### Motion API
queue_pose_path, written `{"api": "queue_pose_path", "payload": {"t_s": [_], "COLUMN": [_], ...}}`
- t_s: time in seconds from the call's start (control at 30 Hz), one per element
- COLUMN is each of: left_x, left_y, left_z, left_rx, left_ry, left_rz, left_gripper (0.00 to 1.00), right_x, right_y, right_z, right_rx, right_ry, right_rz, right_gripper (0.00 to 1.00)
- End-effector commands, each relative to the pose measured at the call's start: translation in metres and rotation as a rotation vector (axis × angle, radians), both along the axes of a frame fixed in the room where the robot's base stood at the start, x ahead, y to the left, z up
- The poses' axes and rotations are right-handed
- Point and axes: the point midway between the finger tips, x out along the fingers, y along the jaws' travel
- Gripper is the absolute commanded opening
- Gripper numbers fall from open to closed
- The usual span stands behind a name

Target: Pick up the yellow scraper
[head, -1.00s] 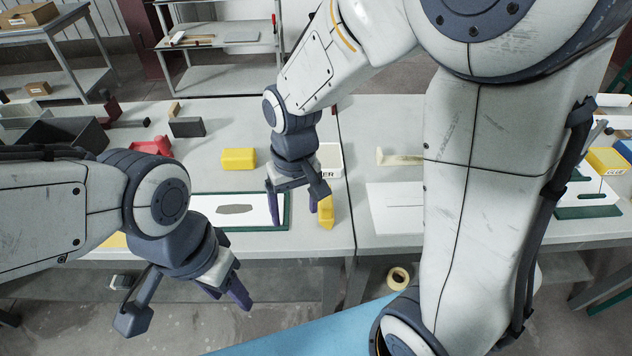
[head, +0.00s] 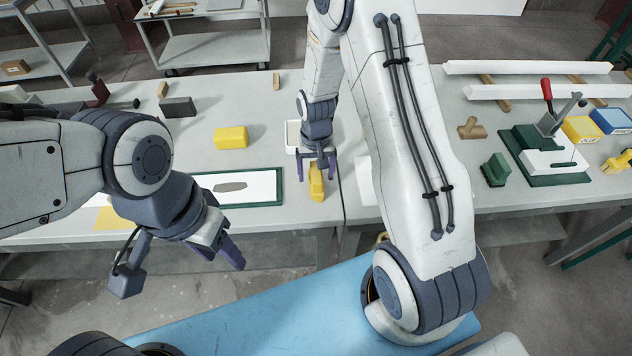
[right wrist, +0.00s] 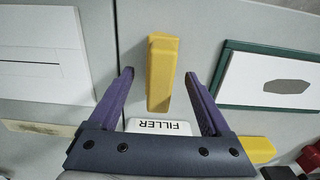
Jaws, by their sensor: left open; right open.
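The yellow scraper (head: 316,184) lies on the grey table near its front edge, right of the green-edged board (head: 262,186). In the right wrist view the scraper (right wrist: 161,75) shows between the two spread purple fingers, with clear gaps on both sides. My right gripper (head: 317,170) is open above the scraper; it also shows in the right wrist view (right wrist: 158,88). How high the fingers are above it is hard to tell. My left gripper (head: 228,258) is open and empty in front of the table edge, lower left.
A white container marked FILLER (right wrist: 160,126) stands just behind the scraper. A yellow block (head: 231,138) lies behind the board. A green-based press with a red handle (head: 547,90) stands on the right-hand table. A table seam runs beside the scraper.

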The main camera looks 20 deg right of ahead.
Motion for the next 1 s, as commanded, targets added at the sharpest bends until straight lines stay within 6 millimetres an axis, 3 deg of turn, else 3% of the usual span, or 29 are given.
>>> {"api": "queue_pose_path", "payload": {"t_s": [0.2, 0.5, 0.57, 0.7, 0.73, 1.0], "left_x": [0.0, 0.0, 0.0, 0.0, 0.0, 0.0], "left_y": [0.0, 0.0, 0.0, 0.0, 0.0, 0.0], "left_z": [0.012, 0.011, 0.011, 0.011, 0.011, 0.011], "left_rx": [0.0, 0.0, 0.0, 0.0, 0.0, 0.0], "left_ry": [0.0, 0.0, 0.0, 0.0, 0.0, 0.0], "left_rz": [0.001, 0.001, 0.001, 0.001, 0.001, 0.001], "left_gripper": [0.5, 0.5, 0.5, 0.5, 0.5, 0.5], "right_x": [-0.001, 0.0, 0.0, 0.0, 0.0, 0.0], "right_y": [0.0, 0.0, 0.0, 0.0, 0.0, 0.0], "right_z": [-0.025, -0.031, -0.031, -0.03, -0.03, -0.03], "right_rx": [0.0, 0.0, 0.0, 0.0, 0.0, 0.0], "right_ry": [0.003, -0.001, -0.001, -0.001, -0.001, -0.001], "right_rz": [0.001, 0.001, 0.001, 0.001, 0.001, 0.001], "right_gripper": [0.82, 0.82, 0.63, 0.09, 0.0, 0.0]}}
